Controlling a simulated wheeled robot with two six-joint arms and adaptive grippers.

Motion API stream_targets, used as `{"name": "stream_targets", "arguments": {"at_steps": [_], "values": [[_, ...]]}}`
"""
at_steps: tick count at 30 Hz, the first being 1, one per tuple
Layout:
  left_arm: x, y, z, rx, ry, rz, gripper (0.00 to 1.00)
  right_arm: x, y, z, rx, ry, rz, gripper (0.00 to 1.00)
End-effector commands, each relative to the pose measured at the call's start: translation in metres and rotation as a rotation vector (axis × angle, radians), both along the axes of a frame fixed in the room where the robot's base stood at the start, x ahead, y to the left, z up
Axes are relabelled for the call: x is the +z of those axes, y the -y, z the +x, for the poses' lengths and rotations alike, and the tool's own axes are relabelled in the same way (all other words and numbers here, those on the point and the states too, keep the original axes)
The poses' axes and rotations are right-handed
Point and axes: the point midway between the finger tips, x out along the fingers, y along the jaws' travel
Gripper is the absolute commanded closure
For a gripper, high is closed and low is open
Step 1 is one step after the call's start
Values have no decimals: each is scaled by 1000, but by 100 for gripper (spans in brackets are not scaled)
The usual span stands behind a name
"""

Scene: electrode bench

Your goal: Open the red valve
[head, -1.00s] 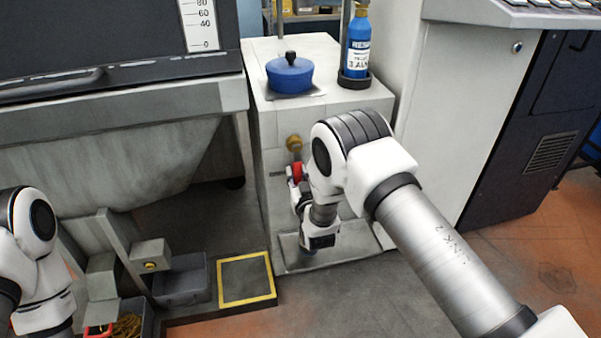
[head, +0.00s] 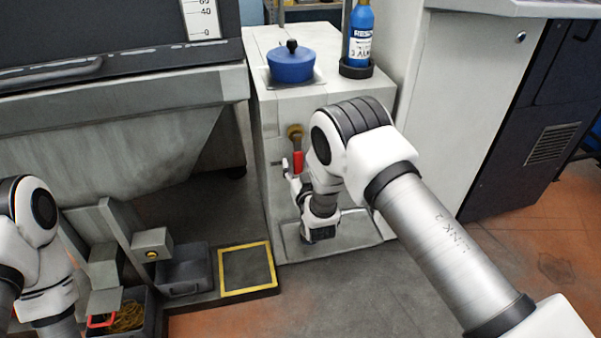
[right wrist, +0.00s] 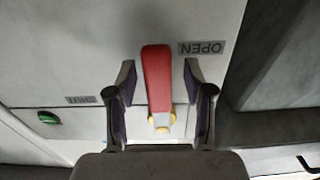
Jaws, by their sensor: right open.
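The red valve handle (head: 298,161) hangs down from a yellow pivot (head: 294,131) on the side of the grey cabinet in the head view. In the right wrist view the red handle (right wrist: 157,80) stands between my two fingers, with a gap on each side. My right gripper (right wrist: 159,78) is open around it, not visibly touching it. In the head view my right gripper (head: 291,178) is small and partly hidden by my own arm. An upside-down OPEN label (right wrist: 202,48) is right of the handle, and another label (right wrist: 80,99) is at the left. My left gripper is out of view.
A blue pot (head: 291,66) and a blue bottle (head: 360,38) stand on the cabinet top. Grey bins (head: 182,275) stand at lower left. A green knob (right wrist: 48,117) shows in the wrist view.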

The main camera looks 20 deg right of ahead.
Motion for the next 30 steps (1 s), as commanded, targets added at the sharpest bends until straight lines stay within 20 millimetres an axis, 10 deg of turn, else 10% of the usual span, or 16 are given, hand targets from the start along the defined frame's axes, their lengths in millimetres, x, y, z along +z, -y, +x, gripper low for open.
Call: {"name": "stream_targets", "arguments": {"at_steps": [15,30], "values": [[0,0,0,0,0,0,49,-1,-8,-108,2,-3,-1,48],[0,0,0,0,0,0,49,0,-8,-115,1,0,0,48]]}}
